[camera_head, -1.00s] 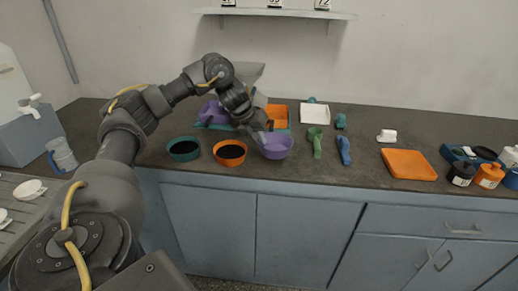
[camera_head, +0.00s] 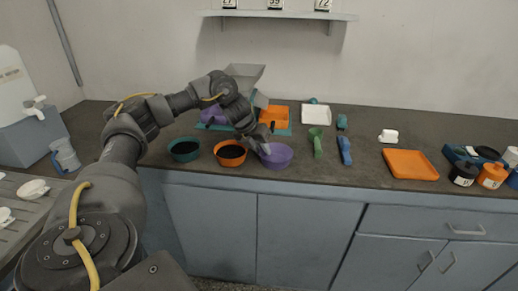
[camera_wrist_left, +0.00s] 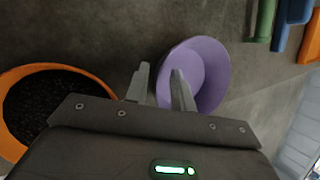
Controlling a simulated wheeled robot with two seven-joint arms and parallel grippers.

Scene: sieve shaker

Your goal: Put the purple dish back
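The purple dish (camera_head: 281,158) stands on the counter near its front edge, right of the orange dish. In the left wrist view the purple dish (camera_wrist_left: 208,72) looks empty inside. My left gripper (camera_head: 265,149) is at the dish's left rim. In the wrist view its two fingers (camera_wrist_left: 160,78) are spread apart, one outside the rim and one over the inside. A gap shows between the outer finger and the dish wall. My right gripper is not in view.
The orange dish (camera_head: 230,147) with dark grains and a teal dish (camera_head: 184,144) stand to the left. A green scoop (camera_head: 317,144) and a blue scoop (camera_head: 344,150) lie to the right. Behind are an orange tray (camera_head: 273,111) and a grey hopper (camera_head: 245,74). An orange plate (camera_head: 409,164) lies farther right.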

